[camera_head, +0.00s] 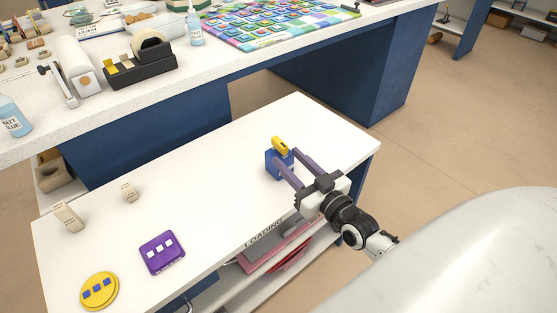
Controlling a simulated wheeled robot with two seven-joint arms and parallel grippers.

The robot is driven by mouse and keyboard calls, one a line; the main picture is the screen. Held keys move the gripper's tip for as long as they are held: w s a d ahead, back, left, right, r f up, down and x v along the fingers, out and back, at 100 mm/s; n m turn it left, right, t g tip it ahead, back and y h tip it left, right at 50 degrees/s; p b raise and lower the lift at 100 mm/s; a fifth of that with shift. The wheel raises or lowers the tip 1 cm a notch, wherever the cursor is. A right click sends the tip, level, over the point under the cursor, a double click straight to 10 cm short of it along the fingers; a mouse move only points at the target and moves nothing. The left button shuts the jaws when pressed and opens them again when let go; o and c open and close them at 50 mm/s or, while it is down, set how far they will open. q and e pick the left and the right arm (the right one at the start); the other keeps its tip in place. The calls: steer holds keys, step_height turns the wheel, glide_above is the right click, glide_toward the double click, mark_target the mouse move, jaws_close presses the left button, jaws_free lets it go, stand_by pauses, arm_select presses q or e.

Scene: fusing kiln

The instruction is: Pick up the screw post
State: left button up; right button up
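A small blue block (272,166) with a yellow piece (280,146) on top stands on the white table (210,205), toward its right end. No label on it is readable, so I cannot tell for sure that it is the screw post. My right gripper (286,157) reaches it from the lower right. Its two purple-grey fingers are spread apart, one across the block's near side and one at its right edge. I cannot tell whether they press on it. The fingers hide part of the block. My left gripper is not in view.
Two small beige blocks (68,217) (129,192), a purple square piece (162,252) and a yellow disc (99,291) lie on the table's left part. The table's middle is clear. A crowded speckled worktop (205,62) runs behind.

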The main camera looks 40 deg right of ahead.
mark_target(286, 152)
steer(key=w, duration=0.4)
steer(key=shift+w+d+r, duration=0.15)
steer(key=shift+d, duration=0.2)
steer(key=shift+w, duration=0.6)
jaws_close()
